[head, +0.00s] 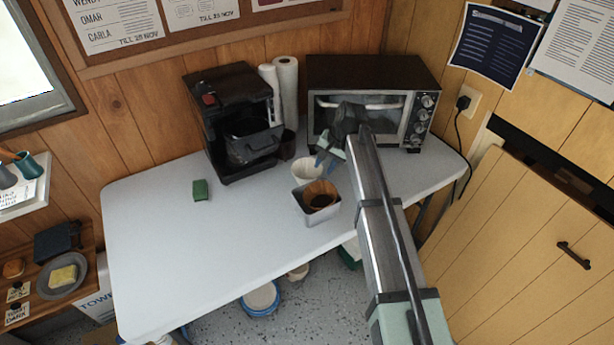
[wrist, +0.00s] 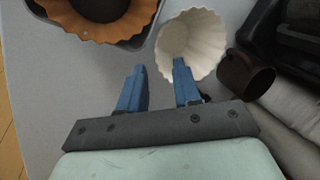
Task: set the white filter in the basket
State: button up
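The white fluted filter (head: 306,171) stands open side up on the white table, between the coffee maker and the toaster oven. It also shows in the wrist view (wrist: 190,40). My gripper (wrist: 160,68) is open, with its blue fingers apart. In the wrist view the right fingertip overlaps the filter's near rim, and the left one lies outside it; I cannot tell whether they touch. In the head view my gripper (head: 326,156) is at the filter's right side. The black coffee maker (head: 226,95) has a dark basket-like part (head: 254,146) at its front; its inside is not clear.
A metal tin (head: 321,217) holding a brown filter with dark grounds (head: 321,199) stands close in front of the white filter. A dark brown cup (wrist: 240,76) stands beside it. The toaster oven (head: 370,72) is behind; a green sponge (head: 201,190) lies left. The table's left front is clear.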

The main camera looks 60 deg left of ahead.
jog(key=x, duration=0.2)
jog(key=shift+f, duration=0.25)
grip_shut()
